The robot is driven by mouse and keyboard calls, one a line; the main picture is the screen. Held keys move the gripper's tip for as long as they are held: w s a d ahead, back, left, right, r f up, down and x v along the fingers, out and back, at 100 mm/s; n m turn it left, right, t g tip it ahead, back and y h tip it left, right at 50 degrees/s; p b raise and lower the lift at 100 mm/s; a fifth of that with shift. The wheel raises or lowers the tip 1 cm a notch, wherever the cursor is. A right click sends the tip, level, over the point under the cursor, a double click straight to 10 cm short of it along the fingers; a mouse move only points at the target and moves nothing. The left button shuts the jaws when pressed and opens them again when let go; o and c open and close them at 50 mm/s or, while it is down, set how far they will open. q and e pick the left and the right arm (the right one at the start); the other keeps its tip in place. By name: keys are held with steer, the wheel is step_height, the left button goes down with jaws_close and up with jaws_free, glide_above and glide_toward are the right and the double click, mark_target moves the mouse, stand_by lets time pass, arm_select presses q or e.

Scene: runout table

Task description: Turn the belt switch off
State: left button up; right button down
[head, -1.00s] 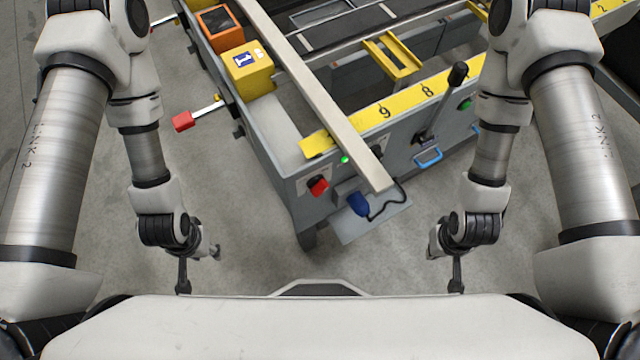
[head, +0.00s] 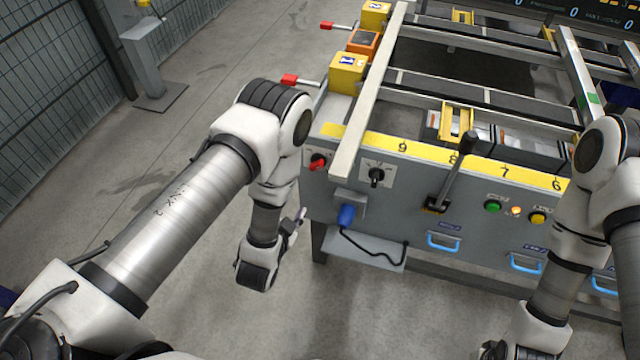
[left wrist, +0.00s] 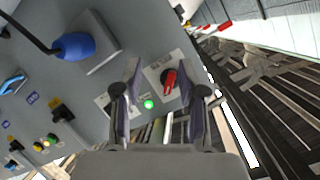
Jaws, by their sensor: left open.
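A red-handled rotary switch (head: 318,161) sits at the left end of the grey machine's front panel. In the left wrist view the red handle (left wrist: 170,82) shows between my two fingers, with a lit green lamp (left wrist: 148,104) beside it. A black rotary knob (head: 376,177) sits to its right on a white plate. I cannot read which of these is labelled for the belt. My left gripper (head: 301,216) is open and empty, low in front of the panel's left corner; its fingers (left wrist: 162,80) point at the panel, apparently apart from the switch. My right gripper is out of view.
A blue plug-like item (head: 346,214) with a black cable hangs by a small shelf (head: 375,251). A black lever (head: 455,170), a green button (head: 493,206) and blue handles (head: 443,241) lie further right. A pale beam (head: 370,90) overhangs the panel.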

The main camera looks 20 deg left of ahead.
mark_target(316, 168)
arm_select(q)
steer(key=w+d+r+t, duration=0.1)
steer(key=w, duration=0.2)
steer(key=w+d+r+m+t, duration=0.1)
steer(key=w, duration=0.3)
steer(key=w+d+r+m+t, duration=0.1)
steer(key=w+r+t, duration=0.1)
steer(key=w, duration=0.1)
steer(key=shift+w+h, duration=0.15)
steer(key=shift+h, duration=0.25)
steer(key=shift+r, duration=0.1)
jaws_close()
